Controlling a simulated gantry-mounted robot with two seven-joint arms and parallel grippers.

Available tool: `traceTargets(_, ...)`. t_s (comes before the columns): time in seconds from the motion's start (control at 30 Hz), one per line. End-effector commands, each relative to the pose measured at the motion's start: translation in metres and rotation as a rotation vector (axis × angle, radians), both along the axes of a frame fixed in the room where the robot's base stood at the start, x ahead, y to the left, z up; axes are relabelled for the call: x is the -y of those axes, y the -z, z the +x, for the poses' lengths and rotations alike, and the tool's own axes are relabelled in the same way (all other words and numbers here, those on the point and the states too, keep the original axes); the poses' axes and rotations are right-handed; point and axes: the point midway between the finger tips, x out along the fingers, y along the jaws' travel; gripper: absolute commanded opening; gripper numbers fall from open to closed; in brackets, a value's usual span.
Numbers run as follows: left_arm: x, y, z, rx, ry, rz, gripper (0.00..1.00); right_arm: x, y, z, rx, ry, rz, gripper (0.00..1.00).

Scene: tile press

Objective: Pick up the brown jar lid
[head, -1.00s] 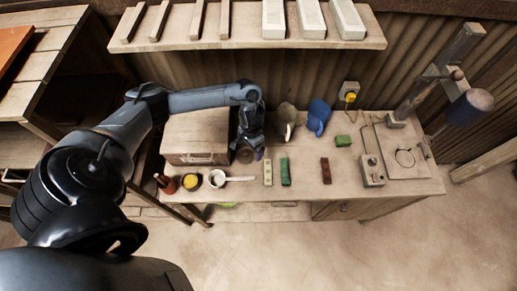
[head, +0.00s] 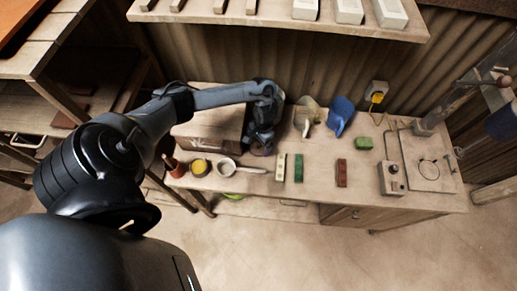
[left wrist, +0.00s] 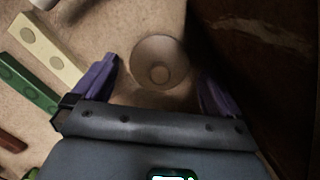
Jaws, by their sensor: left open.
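The fingers are spread apart, with a gap on both sides of the lid. In the head view my left gripper (head: 262,143) points down at the bench beside the cardboard box and mostly hides the lid. My right gripper is not in view.
The box (head: 209,131) stands close on the gripper's left. A shelf (head: 275,20) overhangs behind.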

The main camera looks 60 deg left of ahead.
Motion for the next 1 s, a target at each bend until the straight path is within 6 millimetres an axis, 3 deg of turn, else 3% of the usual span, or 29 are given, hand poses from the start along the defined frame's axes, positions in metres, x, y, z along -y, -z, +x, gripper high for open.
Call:
traceTargets(0.17,0.0005,0.0143,-0.0023,0.001,0.000,0.001,1.00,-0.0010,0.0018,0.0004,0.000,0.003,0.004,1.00)
traceTargets(0.43,0.0003,0.0157,-0.0025,0.002,0.001,0.001,1.00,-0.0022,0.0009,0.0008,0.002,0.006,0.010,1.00)
traceTargets(0.77,0.0004,0.0156,-0.0024,0.002,0.001,0.001,0.49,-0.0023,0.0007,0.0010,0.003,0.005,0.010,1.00)
traceTargets(1.0,0.0004,0.0152,-0.0023,0.002,0.001,0.001,0.47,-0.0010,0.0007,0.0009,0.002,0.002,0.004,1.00)
